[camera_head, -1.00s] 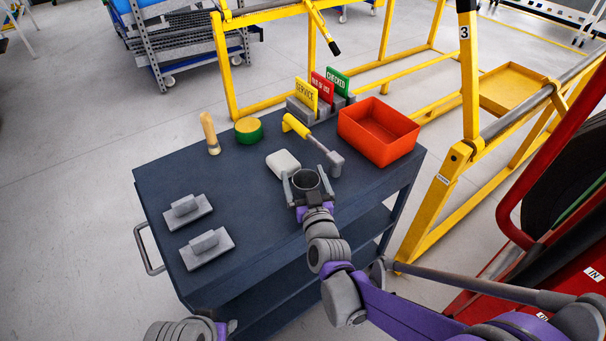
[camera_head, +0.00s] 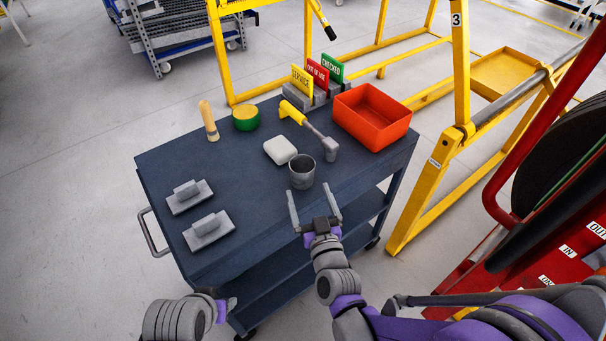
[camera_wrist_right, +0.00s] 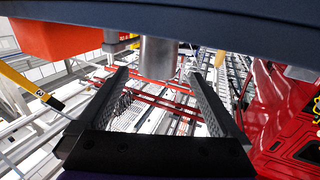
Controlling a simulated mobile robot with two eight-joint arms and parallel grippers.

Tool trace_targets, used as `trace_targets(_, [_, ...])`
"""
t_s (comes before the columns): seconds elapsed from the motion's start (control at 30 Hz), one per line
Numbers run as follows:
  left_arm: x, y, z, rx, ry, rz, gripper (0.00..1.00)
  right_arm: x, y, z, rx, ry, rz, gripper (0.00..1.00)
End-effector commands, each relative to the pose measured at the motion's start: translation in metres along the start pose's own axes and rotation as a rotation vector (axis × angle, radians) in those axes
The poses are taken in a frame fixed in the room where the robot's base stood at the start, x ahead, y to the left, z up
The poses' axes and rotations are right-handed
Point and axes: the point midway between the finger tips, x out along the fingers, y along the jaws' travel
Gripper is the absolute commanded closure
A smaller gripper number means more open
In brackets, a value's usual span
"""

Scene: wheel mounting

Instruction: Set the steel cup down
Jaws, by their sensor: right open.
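The steel cup (camera_head: 302,174) stands upright on the dark cart top, near its right front edge. It also shows in the right wrist view (camera_wrist_right: 158,56), just beyond the fingertips. My right gripper (camera_head: 309,190) is open and empty on the near side of the cup, its fingers pointing toward it. In the right wrist view the two spread fingers (camera_wrist_right: 158,74) have clear space between them. My left gripper (camera_head: 227,304) shows only in part at the bottom of the head view, by the cart's front edge; its jaws cannot be made out.
On the dark cart (camera_head: 262,215) are a white block (camera_head: 280,150), a yellow-handled hammer (camera_head: 310,132), a red bin (camera_head: 373,116), a green-yellow tin (camera_head: 246,118), a wooden handle (camera_head: 209,121) and two grey blocks (camera_head: 208,230). A yellow frame (camera_head: 430,180) stands at right.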

Motion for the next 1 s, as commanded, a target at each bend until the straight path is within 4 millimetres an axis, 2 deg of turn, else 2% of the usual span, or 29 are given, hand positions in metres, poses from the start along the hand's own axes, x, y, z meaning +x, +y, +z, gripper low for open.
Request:
trace_targets(0.1, [0.001,0.000,0.000,0.000,0.000,0.000,0.50,0.020,0.000,0.001,0.000,0.000,0.000,0.00])
trace_targets(0.37, [0.000,0.000,0.000,0.000,0.000,0.000,0.50,0.042,0.001,-0.002,0.000,0.000,0.000,0.00])
trace_targets(0.63, [0.000,0.000,0.000,0.000,0.000,0.000,0.50,0.080,0.003,-0.006,0.000,-0.001,0.000,0.00])
trace_targets(0.93, [0.000,0.000,0.000,0.000,0.000,0.000,0.50,0.086,0.003,-0.007,0.000,-0.001,0.000,0.00])
trace_targets(0.97, [0.000,0.000,0.000,0.000,0.000,0.000,0.50,0.086,0.003,-0.007,0.000,0.000,0.000,0.02])
trace_targets(1.0, [0.000,0.000,0.000,0.000,0.000,0.000,0.50,0.086,0.003,-0.007,0.000,0.000,0.000,0.09])
